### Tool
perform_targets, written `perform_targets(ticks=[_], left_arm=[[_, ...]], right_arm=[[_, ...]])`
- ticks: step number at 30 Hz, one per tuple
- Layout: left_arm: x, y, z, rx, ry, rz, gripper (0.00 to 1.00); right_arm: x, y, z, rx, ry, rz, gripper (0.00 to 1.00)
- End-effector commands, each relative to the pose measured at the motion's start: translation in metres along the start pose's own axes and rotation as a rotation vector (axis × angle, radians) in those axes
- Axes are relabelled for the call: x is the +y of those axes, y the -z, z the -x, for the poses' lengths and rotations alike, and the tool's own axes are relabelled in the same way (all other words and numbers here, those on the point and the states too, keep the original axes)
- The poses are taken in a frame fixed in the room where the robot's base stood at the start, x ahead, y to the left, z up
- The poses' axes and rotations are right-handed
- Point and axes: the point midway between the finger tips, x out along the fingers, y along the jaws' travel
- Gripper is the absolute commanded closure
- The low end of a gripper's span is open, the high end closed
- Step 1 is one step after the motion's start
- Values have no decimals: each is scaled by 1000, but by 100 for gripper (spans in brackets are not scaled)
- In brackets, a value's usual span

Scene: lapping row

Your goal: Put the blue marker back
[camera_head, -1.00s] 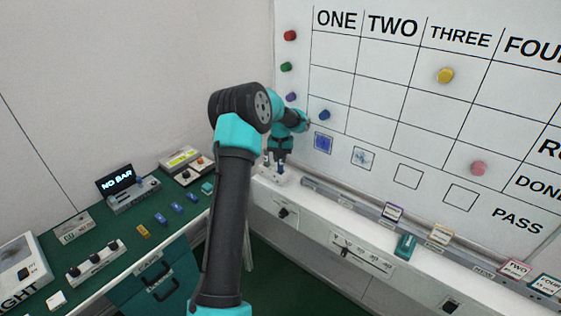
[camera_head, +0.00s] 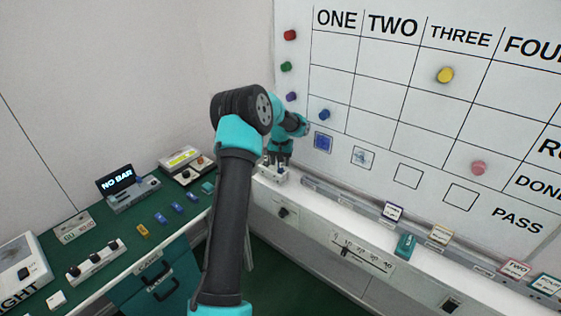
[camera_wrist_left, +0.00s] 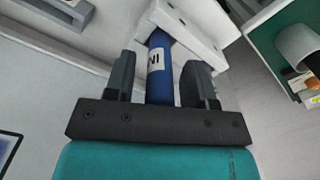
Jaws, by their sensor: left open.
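The blue marker (camera_wrist_left: 159,75), with a white label band, stands between the two fingers of my left gripper (camera_wrist_left: 159,82) in the left wrist view. The fingers are open, with a gap showing on each side of the marker. The marker's far end meets a white holder block (camera_wrist_left: 198,22); how deep it sits there I cannot tell. In the head view my left gripper (camera_head: 277,161) points down just above the white holder (camera_head: 272,174) at the left end of the board's ledge. The marker is not clear in that view. My right gripper is out of view.
The whiteboard (camera_head: 420,118) with coloured round magnets rises right behind the gripper. A ledge (camera_head: 340,207) with cards and a teal block (camera_head: 405,245) runs right. The green table (camera_head: 120,226) at left holds boxes and small blocks.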

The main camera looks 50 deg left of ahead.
Motion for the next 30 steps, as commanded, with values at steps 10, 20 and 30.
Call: perform_targets(ticks=[10, 20, 30], left_arm=[[0, 1, 23, 4, 0, 0, 50], [0, 0, 83, 3, -1, 1, 50], [0, 0, 121, 1, 0, 0, 50]], right_arm=[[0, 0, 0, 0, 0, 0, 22], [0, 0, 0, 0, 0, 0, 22], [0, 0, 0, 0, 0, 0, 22]])
